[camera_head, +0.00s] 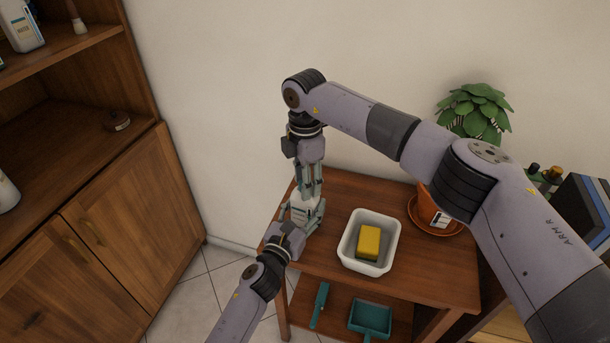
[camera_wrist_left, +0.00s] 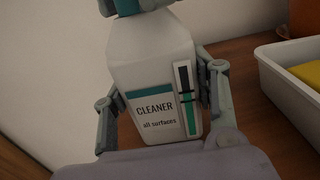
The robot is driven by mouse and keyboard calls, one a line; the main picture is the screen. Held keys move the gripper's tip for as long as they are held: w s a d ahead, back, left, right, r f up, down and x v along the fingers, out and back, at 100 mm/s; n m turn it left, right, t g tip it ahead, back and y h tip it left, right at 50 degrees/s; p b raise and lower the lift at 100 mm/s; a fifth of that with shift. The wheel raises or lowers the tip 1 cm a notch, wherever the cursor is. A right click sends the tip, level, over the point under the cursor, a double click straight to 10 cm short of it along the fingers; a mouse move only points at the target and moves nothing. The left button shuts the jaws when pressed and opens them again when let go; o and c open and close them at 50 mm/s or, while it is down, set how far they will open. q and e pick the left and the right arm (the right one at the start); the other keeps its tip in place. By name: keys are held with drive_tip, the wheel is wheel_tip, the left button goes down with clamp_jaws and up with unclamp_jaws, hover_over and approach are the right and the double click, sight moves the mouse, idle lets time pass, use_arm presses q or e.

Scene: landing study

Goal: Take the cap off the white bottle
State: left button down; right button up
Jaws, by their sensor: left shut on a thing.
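The white bottle (camera_head: 298,203) stands upright at the left end of the wooden side table. In the left wrist view the bottle (camera_wrist_left: 155,75) has a label reading "CLEANER all surfaces". My left gripper (camera_head: 303,213) is shut on the bottle's body, one finger on each side. The teal cap (camera_wrist_left: 137,5) is on top of the bottle, partly cut off by the picture's edge. My right gripper (camera_head: 309,190) points straight down over the bottle, its fingertips on both sides of the cap. In the head view the fingers hide the cap, and how firmly they close on it is unclear.
A white tub (camera_head: 347,252) with a yellow sponge (camera_head: 369,242) stands right of the bottle. A potted plant (camera_head: 474,112) is at the back right. The lower shelf holds a teal dustpan (camera_head: 370,319) and a brush (camera_head: 320,304). A wooden cabinet (camera_head: 120,230) stands at left.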

clamp_jaws()
idle(0.4)
